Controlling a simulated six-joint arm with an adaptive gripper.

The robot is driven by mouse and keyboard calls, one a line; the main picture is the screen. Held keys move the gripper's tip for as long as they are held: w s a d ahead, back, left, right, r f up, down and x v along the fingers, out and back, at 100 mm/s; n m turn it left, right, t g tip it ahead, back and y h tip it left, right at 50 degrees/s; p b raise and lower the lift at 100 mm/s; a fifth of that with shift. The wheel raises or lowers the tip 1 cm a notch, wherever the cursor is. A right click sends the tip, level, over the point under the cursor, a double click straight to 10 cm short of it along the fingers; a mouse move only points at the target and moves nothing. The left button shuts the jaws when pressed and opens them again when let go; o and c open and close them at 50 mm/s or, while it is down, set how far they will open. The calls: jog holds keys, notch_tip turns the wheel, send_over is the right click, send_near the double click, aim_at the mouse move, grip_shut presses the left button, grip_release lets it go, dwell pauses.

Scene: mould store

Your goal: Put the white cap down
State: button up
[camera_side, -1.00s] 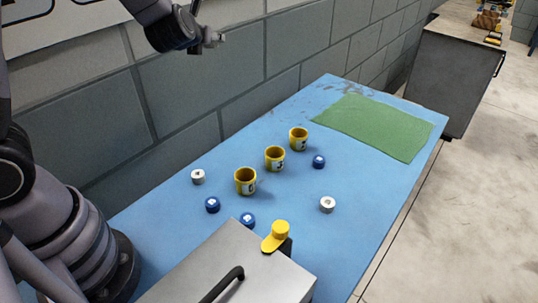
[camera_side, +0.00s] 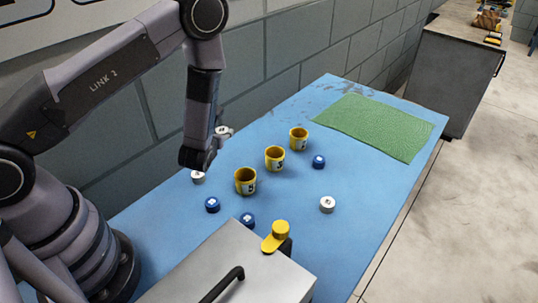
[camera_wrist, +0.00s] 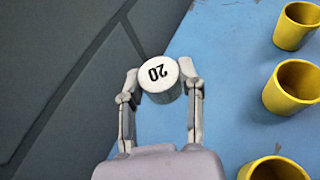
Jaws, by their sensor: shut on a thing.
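One more white cap (camera_side: 327,204) lies near the right edge.
Three yellow cups (camera_side: 275,158) stand in a row to the right of my gripper. Several blue caps (camera_side: 212,205) lie about the table. A green mat (camera_side: 375,126) covers the far end.

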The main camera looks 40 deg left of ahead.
aim_at(225, 162)
jog(key=shift+f, duration=2.95)
jog(key=shift+f, duration=0.3)
jog(key=shift+f, duration=0.3)
jog(key=o, duration=0.8)
jog(key=shift+r, duration=0.1)
